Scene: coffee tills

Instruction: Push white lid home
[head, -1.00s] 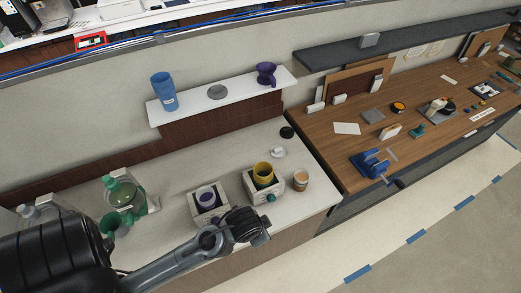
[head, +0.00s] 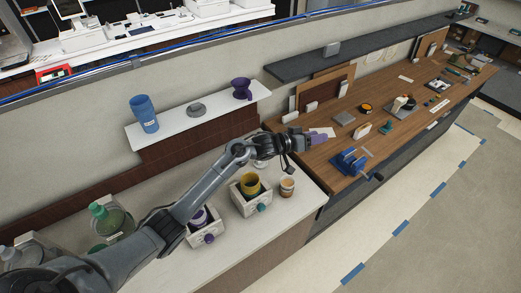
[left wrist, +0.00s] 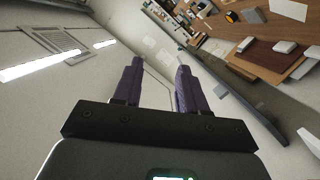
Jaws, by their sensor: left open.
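My left gripper (head: 318,138) is open, its purple fingers reaching over the left end of the wooden bench in the head view. In the left wrist view the gripper (left wrist: 158,75) has its two fingers apart with nothing between them. A paper cup (head: 287,187) stands on the pale counter, below and left of the gripper. A small white item (head: 260,164) on the counter is partly hidden by my arm; I cannot tell whether it is the white lid. My right gripper is not in view.
A white shelf (head: 215,108) holds a blue cup (head: 144,113) and a purple dripper (head: 241,88). A blue tool (head: 349,162) stands on the wooden bench (head: 310,158).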

